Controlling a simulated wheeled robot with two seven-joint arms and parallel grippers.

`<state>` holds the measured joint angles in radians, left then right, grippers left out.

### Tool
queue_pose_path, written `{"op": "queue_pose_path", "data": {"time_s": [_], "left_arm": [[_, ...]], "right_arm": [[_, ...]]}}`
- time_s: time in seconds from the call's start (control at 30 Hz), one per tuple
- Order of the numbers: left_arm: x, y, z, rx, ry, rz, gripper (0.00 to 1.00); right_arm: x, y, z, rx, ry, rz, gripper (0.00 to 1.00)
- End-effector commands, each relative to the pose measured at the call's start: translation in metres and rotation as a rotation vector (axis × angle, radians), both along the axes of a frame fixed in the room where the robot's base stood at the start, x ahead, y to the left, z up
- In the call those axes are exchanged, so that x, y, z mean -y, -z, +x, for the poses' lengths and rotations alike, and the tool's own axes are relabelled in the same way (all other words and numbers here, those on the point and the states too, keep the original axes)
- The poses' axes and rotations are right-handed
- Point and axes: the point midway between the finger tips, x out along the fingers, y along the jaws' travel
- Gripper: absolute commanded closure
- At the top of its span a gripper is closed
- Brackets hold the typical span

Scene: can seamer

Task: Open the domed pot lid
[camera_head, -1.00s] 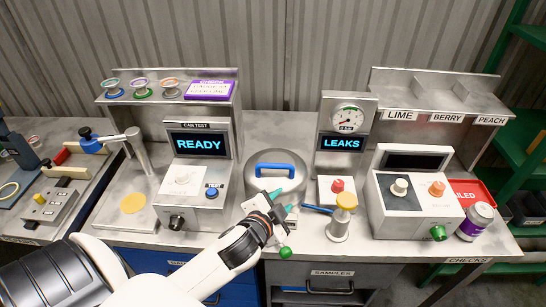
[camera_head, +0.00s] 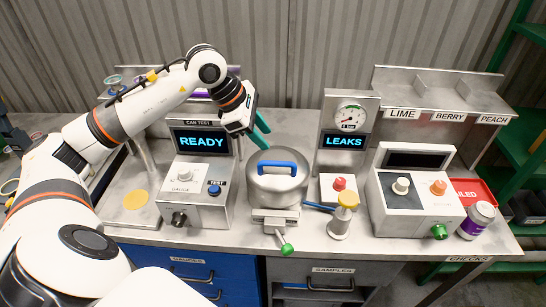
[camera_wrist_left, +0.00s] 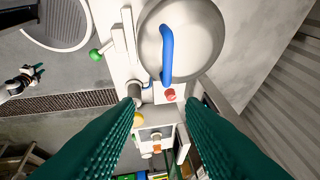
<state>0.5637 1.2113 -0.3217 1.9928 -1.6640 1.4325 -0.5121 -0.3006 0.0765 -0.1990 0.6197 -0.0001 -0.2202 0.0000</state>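The silver pot (camera_head: 270,200) with its domed lid (camera_head: 300,178) stands in the middle of the bench. The lid sits on it, with a blue bar handle (camera_head: 277,165) on top. A latch with a green-knobbed lever (camera_head: 285,248) is at the pot's front, the knob pointing forward and down. My left gripper (camera_head: 264,137) is open and empty, raised behind and above the lid, apart from it. The left wrist view shows the lid (camera_wrist_left: 205,40), the handle (camera_wrist_left: 167,55) and the green knob (camera_wrist_left: 95,54) beyond the spread fingers. My right gripper (camera_wrist_left: 35,72) shows small there; its opening is unclear.
The can test unit (camera_head: 203,195) stands left of the pot, its screen reading READY. Right of the pot are the LEAKS gauge panel (camera_head: 345,150), a red button (camera_head: 339,184), a yellow-topped post (camera_head: 346,200) and a checking unit (camera_head: 415,205). The shelf labelled LIME (camera_head: 400,115) is behind.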

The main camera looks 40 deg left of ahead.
Motion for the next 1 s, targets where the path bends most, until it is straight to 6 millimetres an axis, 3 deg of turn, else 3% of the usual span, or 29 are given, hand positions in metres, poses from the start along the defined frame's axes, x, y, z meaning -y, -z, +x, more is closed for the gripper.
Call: {"op": "queue_pose_path", "data": {"time_s": [0.07, 0.17, 0.7, 1.0], "left_arm": [[-0.017, -0.003, -0.002, -0.012, -0.015, 0.068, 0.64], [-0.022, 0.0, -0.002, -0.023, -0.021, 0.097, 0.64], [0.001, 0.084, 0.031, -0.025, -0.019, 0.089, 0.64], [0.006, 0.105, 0.038, -0.021, -0.018, 0.092, 0.64]], "right_arm": [[-0.002, 0.0, 0.0, 0.001, 0.001, 0.002, 0.64], [-0.002, -0.002, 0.0, 0.0, 0.001, 0.003, 0.64], [0.003, -0.033, 0.0, 0.001, -0.003, -0.003, 0.64], [0.004, -0.037, 0.0, 0.001, -0.004, -0.005, 0.64]]}}
